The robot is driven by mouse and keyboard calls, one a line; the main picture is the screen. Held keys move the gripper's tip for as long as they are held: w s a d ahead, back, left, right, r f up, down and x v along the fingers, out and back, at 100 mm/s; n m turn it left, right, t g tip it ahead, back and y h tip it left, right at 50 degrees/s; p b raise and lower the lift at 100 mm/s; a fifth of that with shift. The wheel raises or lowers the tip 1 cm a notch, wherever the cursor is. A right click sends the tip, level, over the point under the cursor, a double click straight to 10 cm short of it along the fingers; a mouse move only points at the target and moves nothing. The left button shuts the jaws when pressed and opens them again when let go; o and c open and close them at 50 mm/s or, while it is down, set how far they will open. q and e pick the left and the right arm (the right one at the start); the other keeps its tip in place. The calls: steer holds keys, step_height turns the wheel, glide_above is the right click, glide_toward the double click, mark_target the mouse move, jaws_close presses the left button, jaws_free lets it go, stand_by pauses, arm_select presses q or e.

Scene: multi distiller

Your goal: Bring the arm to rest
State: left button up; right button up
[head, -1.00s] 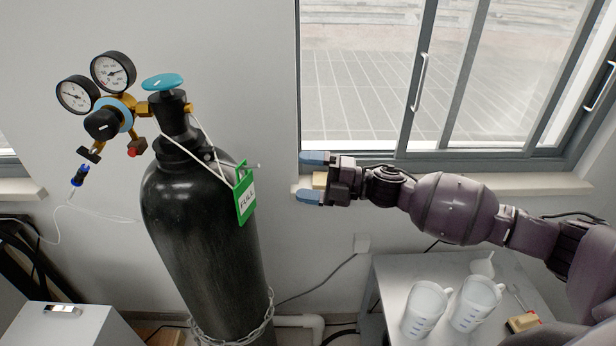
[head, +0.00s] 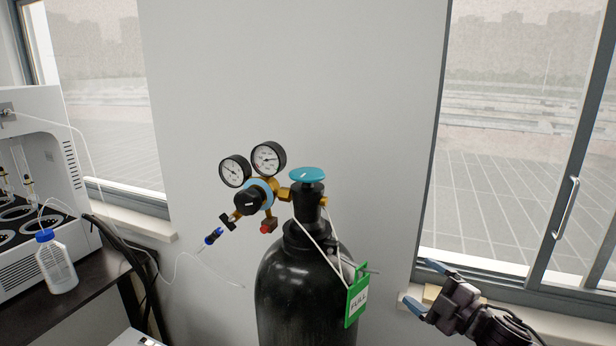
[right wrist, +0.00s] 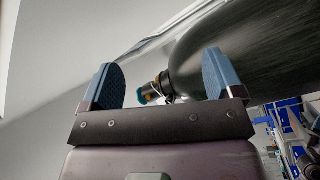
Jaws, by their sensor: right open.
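My right gripper (head: 428,286) is at the lower right of the head view, in front of the window sill and to the right of the black gas cylinder (head: 290,290). Its blue-tipped fingers are apart with nothing between them. The right wrist view also shows the two open fingers (right wrist: 158,82), with the cylinder (right wrist: 255,50) beyond them. The gripper is apart from the cylinder. My left gripper is not in view.
The cylinder carries a regulator with two gauges (head: 268,158), a teal valve knob (head: 307,174) and a green FULL tag (head: 357,295). A white machine (head: 45,180) and a blue-capped bottle (head: 56,262) stand on a dark bench at left. Windows are at both sides.

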steer(key=s+d+f+m+g+h, duration=0.2)
steer(key=s+f+m+h, duration=0.3)
steer(key=s+f+m, duration=0.4)
steer(key=s+d+f+m+g+h+b, duration=0.1)
steer(key=s+f+m+h, duration=0.5)
steer(key=s+f, duration=1.3)
steer(key=d+m, duration=0.1)
steer(key=m, duration=0.2)
steer(key=shift+g, duration=0.4)
